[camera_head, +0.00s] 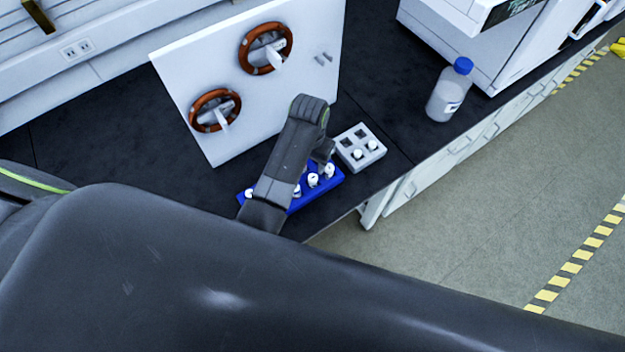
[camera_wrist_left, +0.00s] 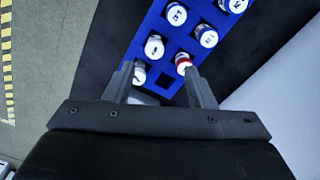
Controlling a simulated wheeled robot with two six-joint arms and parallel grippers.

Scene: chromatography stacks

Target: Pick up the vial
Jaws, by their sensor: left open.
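A blue rack (camera_head: 325,186) on the black bench holds several white-capped vials (camera_head: 313,180). My left arm covers part of it in the head view. In the left wrist view the blue rack (camera_wrist_left: 150,25) shows several vials in its holes. One vial (camera_wrist_left: 183,63) has a red band and stands by the right fingertip; a white vial (camera_wrist_left: 139,74) stands by the left fingertip. My left gripper (camera_wrist_left: 160,69) is open over the rack's near end, with nothing clearly held. It also shows in the head view (camera_head: 326,160), its fingertips hard to make out. My right gripper is not in view.
A white panel with two coiled orange rings (camera_head: 265,48) stands behind. A blue-capped bottle (camera_head: 445,95) and white instrument stand at right. The bench's front edge is close.

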